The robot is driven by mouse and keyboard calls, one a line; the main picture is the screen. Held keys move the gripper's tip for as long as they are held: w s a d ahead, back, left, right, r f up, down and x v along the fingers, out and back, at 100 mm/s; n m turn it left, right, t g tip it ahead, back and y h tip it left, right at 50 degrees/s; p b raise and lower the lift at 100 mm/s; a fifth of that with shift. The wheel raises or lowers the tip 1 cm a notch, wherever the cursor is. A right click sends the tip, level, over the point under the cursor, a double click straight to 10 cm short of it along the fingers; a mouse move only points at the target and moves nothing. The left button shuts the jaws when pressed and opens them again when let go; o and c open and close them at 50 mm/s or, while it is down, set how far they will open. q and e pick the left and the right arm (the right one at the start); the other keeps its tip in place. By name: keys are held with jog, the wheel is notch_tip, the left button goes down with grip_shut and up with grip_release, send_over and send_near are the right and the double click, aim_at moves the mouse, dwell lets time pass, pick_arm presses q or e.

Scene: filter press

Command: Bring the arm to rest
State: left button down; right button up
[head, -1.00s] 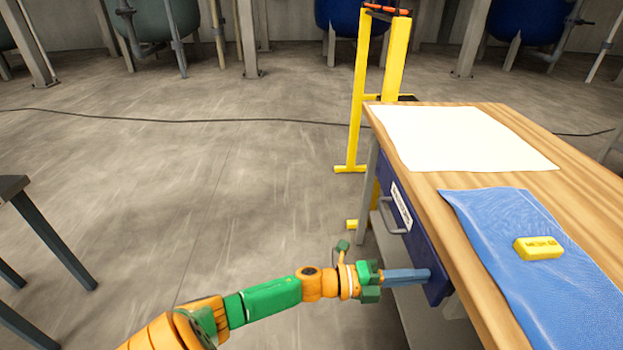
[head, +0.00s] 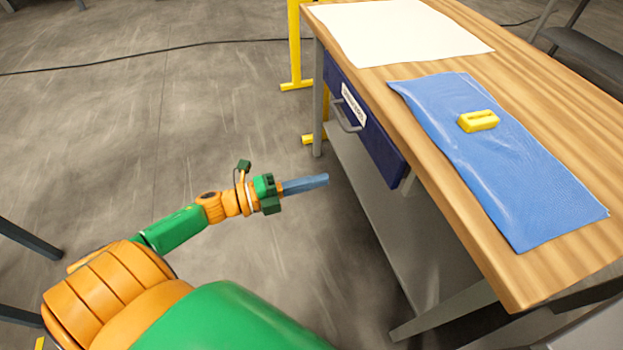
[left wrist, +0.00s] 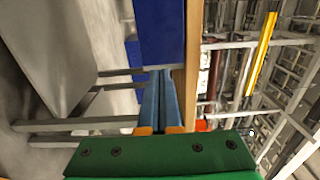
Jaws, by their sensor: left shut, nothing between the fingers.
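My left gripper (head: 306,184) has blue fingers, and they are shut with nothing between them. It points right over the floor, left of the workbench (head: 520,275) and apart from it. In the left wrist view the closed fingers (left wrist: 161,100) lie side by side, with the bench's blue drawer beyond them. The left arm, orange and green, comes in from the lower left of the head view. My right gripper is not in view.
The workbench carries a white sheet (head: 395,30), a blue cloth (head: 500,165) and a yellow block (head: 478,121) on the cloth. A blue drawer (head: 375,135) with a handle faces the gripper. A yellow stand (head: 296,50) is behind. The floor at left is mostly clear.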

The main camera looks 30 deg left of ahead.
pick_arm(q)
jog(key=s+a+f+n+y, duration=0.1)
jog(key=a+f+n+y, duration=0.3)
jog(key=f, duration=0.3)
jog(key=a+f+n+y, duration=0.3)
jog(key=f+n+y, duration=0.1)
jog(key=f+n, duration=0.25)
jog(key=s+d+f+n+g+y, duration=0.1)
jog(key=s+f+n+g+y, duration=0.15)
jog(key=s+f+n, duration=0.4)
jog(key=s+f+n+g+y, duration=0.2)
jog(key=s+f+n+g, duration=0.15)
jog(key=s+f, duration=0.65)
jog(key=s+d+f+n+g, duration=0.3)
jog(key=s+d+f+g, duration=0.4)
jog(key=s, duration=0.4)
notch_tip(320, 180, up, 16)
jog(key=s+p, duration=0.2)
jog(key=p, duration=1.6)
jog(key=shift+s+d+r+h, duration=0.2)
jog(key=shift+d+h, duration=0.15)
jog(key=shift+d, duration=0.1)
